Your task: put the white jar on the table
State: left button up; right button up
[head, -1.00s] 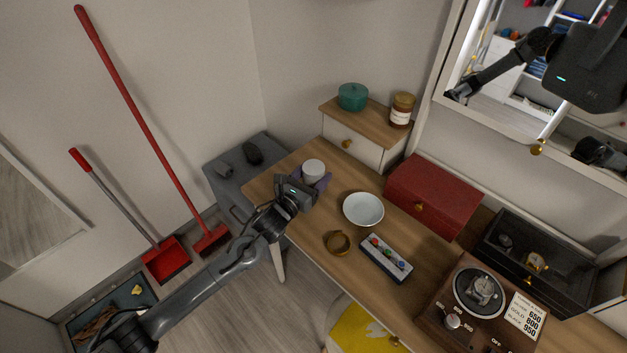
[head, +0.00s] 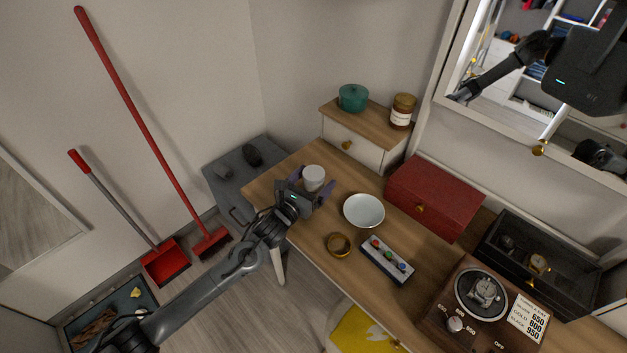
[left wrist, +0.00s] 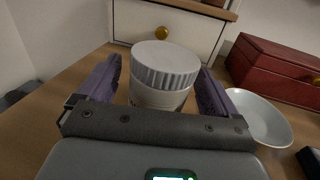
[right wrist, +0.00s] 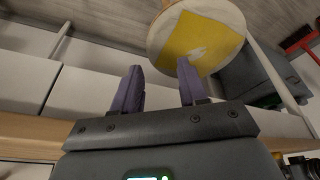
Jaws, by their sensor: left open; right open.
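The white jar (head: 313,176) has a ribbed lid and stands upright on the wooden table (head: 292,252), near its left end. In the left wrist view the jar (left wrist: 163,75) is between the two purple fingers. My left gripper (head: 311,187) is open around the jar, with a finger on each side; I cannot tell whether either finger touches it. Its lower part is hidden behind the gripper body in the left wrist view. My right gripper (right wrist: 160,88) is open and empty, away from the jar, and the right wrist view shows a round stool seat beyond its fingers.
A white bowl (head: 363,210), a brass ring (head: 338,245) and a button box (head: 387,260) lie right of the jar. A red box (head: 434,197) and a small drawer unit (head: 357,151) stand behind. A round stool with a yellow seat (right wrist: 200,42) is near the right gripper.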

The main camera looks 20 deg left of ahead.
pick_arm(q)
jog(key=shift+r, duration=0.25)
jog(key=p+v, duration=0.3)
jog(key=v, duration=0.9)
